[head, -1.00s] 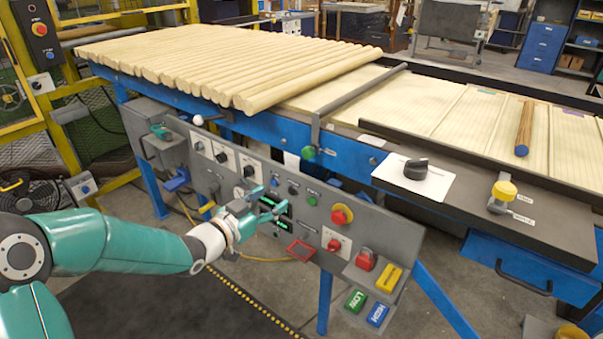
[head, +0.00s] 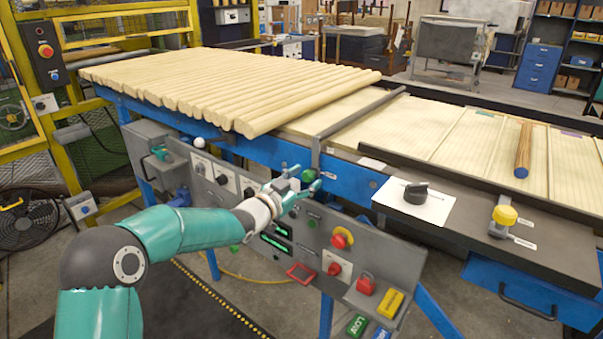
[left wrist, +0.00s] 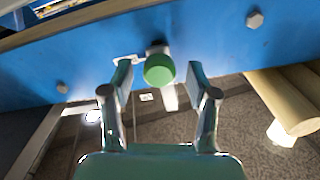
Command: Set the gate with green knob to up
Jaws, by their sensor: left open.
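The gate (head: 350,118) is a dark grey bar lying low across the wooden bed, with a short arm down the blue side rail. Its green knob (head: 308,175) is at the lower end of that arm, partly covered by my gripper. My left gripper (head: 303,182) is at the knob, its fingers apart. In the left wrist view the round green knob (left wrist: 159,70) sits ahead, between the open fingertips of the left gripper (left wrist: 160,78). No finger visibly touches it. My right gripper is not in view.
The grey control panel (head: 375,247) with knobs, buttons and displays is below my left gripper. Wooden rods (head: 230,85) lie left of the gate. A yellow knob (head: 504,215) and a black rotary knob (head: 416,190) are on the right. The blue rail (head: 352,180) is close behind the green knob.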

